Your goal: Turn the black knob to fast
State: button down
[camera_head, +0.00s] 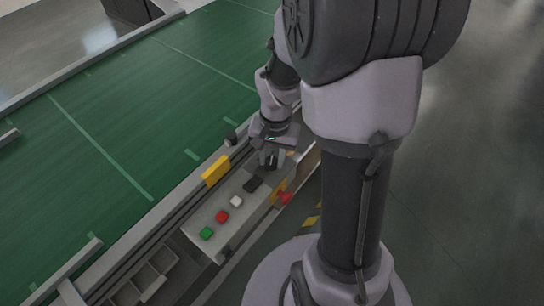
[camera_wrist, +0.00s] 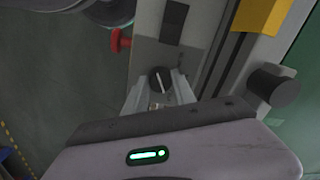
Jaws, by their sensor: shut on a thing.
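The black knob (camera_wrist: 160,80) shows in the wrist view, a round dial with a pale pointer line, set on the grey control panel (camera_wrist: 145,53). My gripper (camera_wrist: 161,88) is over the panel with one finger on each side of the knob, shut on it. In the head view my gripper (camera_head: 269,160) reaches down to the far end of the panel (camera_head: 221,202), and the knob is hidden there. I cannot read any speed marking around the knob.
Green (camera_head: 206,233), red (camera_head: 222,216) and white (camera_head: 236,201) buttons and a dark rectangular part (camera_head: 253,184) sit along the panel. A red emergency knob (camera_wrist: 120,40) sticks out at its side. A yellow block (camera_head: 216,170) and a green conveyor belt (camera_head: 130,110) lie to the left.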

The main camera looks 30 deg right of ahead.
aim_at(275, 161)
jog(key=c, duration=1)
grip_release()
jog(key=shift+c, duration=0.2)
notch_tip(275, 161, up, 17)
jog(key=p, duration=0.7)
jog(key=shift+s+d+r+p, duration=0.2)
jog(key=shift+s+d+p, duration=0.1)
jog(key=shift+p, duration=0.05)
jog(key=s+a+r+n+t+b, duration=0.1)
jog(key=s+a+r+n+t, duration=0.1)
jog(key=s+a, duration=0.3)
jog(key=s+a+r+n+t+y+b, duration=0.1)
jog(key=s+a+r+n+t+b, duration=0.1)
jog(key=a, duration=0.8)
jog(key=s+r+t, duration=0.1)
jog(key=s+r, duration=0.1)
jog(key=s, duration=0.1)
jog(key=shift+s+r+n+y, duration=0.25)
jog(key=shift+s+n+y, duration=0.05)
jog(key=shift+s, duration=0.1)
